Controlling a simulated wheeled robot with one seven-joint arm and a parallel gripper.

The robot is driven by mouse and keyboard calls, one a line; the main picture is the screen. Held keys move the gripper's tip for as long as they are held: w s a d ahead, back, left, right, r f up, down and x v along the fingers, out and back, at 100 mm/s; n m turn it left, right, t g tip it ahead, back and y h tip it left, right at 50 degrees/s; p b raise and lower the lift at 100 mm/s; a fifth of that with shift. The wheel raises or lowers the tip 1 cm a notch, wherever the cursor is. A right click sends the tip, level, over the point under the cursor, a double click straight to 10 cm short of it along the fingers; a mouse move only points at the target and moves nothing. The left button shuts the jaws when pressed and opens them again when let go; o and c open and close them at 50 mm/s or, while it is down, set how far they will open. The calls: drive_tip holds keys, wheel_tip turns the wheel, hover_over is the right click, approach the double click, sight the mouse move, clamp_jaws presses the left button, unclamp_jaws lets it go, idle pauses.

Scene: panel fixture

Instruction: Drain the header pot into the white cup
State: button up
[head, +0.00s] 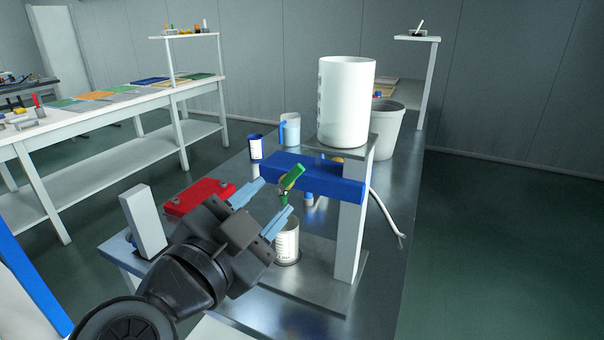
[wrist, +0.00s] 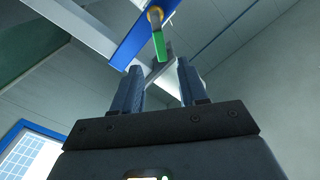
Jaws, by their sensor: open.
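The header pot (head: 347,105) is a large white cylinder on a raised shelf. Below the shelf is a blue crossbar (head: 325,182). The white cup (head: 287,243) stands upright on the metal base below, partly hidden by my gripper. My gripper (head: 276,195) is open and empty, its light blue fingers near the lever. In the wrist view the lever is beyond my gripper (wrist: 160,66), roughly between the fingertips.
A grey post (head: 350,230) supports the shelf. A red block (head: 200,197) and a white post (head: 143,222) stand left of my gripper. A blue-and-white cup (head: 256,148), a jug (head: 291,131) and a grey bucket (head: 383,130) stand behind. A pale hose (head: 386,215) hangs at right.

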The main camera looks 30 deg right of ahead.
sight(292, 176)
drive_tip(key=x, duration=0.7)
drive_tip(key=shift+w+d+r, duration=0.1)
drive_tip(key=shift+w+d, duration=0.05)
drive_tip(key=shift+d, duration=0.05)
clamp_jaws()
